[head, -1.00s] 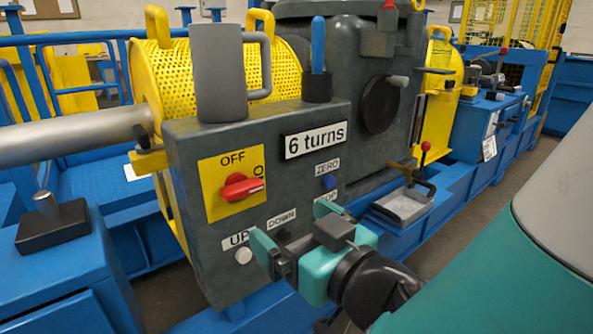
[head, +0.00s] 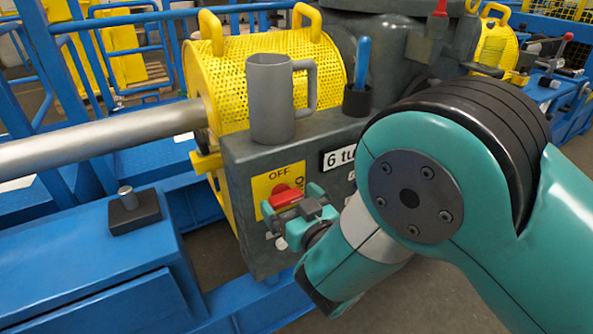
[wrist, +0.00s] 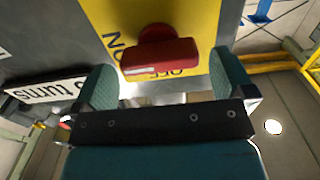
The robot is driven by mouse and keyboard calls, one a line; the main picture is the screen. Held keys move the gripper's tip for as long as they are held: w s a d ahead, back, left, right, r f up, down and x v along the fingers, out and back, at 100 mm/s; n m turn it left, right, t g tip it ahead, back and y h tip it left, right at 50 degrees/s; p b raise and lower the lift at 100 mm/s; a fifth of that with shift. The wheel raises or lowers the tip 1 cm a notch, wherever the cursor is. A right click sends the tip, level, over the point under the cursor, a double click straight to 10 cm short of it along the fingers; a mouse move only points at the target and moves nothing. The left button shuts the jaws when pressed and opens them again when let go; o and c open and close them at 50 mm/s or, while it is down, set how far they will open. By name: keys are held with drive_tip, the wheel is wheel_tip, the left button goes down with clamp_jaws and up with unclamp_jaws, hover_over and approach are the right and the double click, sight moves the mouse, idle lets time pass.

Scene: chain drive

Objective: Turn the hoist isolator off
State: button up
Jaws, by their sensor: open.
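The hoist isolator is a red rotary knob (head: 285,194) on a yellow plate (head: 260,183) on the grey control box. OFF is printed at the plate's top and ON at its right side. In the wrist view the red knob (wrist: 160,58) stands out from the plate, and its white-marked end points toward the ON lettering. My gripper (head: 292,203) is in front of the knob and partly covers it. In the wrist view my gripper (wrist: 164,84) is open, with one finger to each side of the knob and no visible contact.
A grey mug (head: 270,100) and a black holder with a blue-handled tool (head: 362,65) stand on the box. The "6 turns" label (head: 338,158) is right of the plate, partly behind my arm. A blue cabinet (head: 110,250) stands at left.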

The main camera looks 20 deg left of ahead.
drive_tip(key=shift+p+x, duration=1)
drive_tip(key=shift+x, duration=0.05)
drive_tip(key=c, duration=0.9)
